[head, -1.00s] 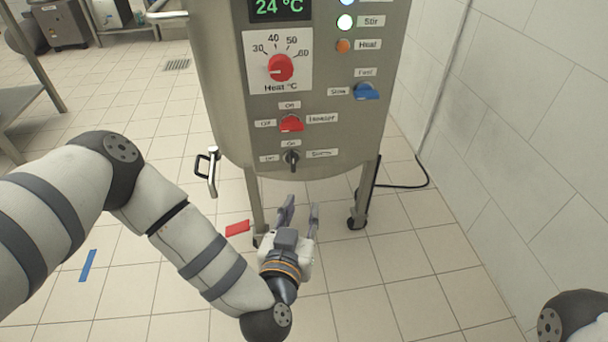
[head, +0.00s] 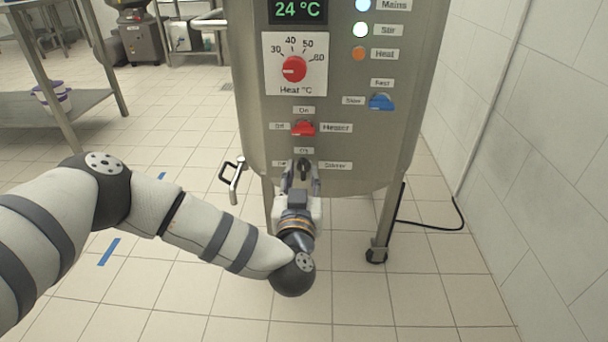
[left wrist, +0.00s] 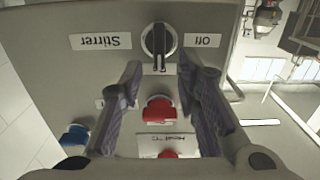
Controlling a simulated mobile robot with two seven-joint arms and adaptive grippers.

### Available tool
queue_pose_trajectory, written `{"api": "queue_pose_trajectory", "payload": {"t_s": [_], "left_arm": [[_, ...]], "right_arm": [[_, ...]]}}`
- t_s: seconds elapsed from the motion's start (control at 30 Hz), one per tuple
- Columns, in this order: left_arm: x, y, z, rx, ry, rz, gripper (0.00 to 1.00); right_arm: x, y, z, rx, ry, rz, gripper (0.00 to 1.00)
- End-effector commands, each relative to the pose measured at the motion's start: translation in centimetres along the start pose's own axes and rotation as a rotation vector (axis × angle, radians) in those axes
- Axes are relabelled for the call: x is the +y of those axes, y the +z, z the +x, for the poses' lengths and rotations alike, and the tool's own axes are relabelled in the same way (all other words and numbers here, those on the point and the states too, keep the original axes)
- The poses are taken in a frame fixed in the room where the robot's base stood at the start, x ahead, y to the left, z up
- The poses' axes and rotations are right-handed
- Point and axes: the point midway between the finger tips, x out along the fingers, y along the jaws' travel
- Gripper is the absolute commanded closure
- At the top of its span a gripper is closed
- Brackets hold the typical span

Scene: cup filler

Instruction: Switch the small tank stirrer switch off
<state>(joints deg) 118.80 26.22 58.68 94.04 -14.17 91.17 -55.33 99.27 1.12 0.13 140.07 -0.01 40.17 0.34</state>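The stirrer switch (head: 304,168) is a small black knob low on the steel tank's front panel. In the left wrist view, which is upside down, the stirrer switch (left wrist: 158,42) has its handle upright, in line with the On label side; the Off label (left wrist: 203,41) is to its side. The Stir lamp (head: 360,30) is lit. My left gripper (head: 302,174) is open just in front of the switch, one finger on each side of it in the picture. In the left wrist view, its fingers (left wrist: 162,72) are apart and empty; contact is not visible. My right gripper is out of view.
Above the switch are the red heater switch (head: 303,128), the red heat dial (head: 294,69) and the blue speed switch (head: 381,102). A drain valve handle (head: 233,178) sticks out at the tank's lower left. A tiled wall (head: 520,150) stands on the right.

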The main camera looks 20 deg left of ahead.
Motion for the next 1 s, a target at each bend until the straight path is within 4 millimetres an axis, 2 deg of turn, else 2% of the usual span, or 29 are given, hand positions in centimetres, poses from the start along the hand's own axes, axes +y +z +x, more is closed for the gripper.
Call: {"api": "queue_pose_trajectory", "payload": {"t_s": [0.1,0.2,0.47,0.6,1.0], "left_arm": [[-0.1,0.4,1.9,-0.001,-0.002,0.001,0.7],[-0.1,0.2,2.8,-0.001,-0.001,0.0,0.7],[0.0,-0.1,3.0,0.0,0.0,0.0,0.7],[0.0,-0.1,3.0,0.0,0.0,0.0,0.99],[-0.1,-0.1,2.9,0.0,0.0,-0.028,1.0]], "right_arm": [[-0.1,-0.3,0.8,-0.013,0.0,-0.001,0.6],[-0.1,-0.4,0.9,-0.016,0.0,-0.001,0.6],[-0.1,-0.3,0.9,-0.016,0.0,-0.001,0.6],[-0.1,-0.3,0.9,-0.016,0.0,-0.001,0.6],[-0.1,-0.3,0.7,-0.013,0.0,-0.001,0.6]]}}
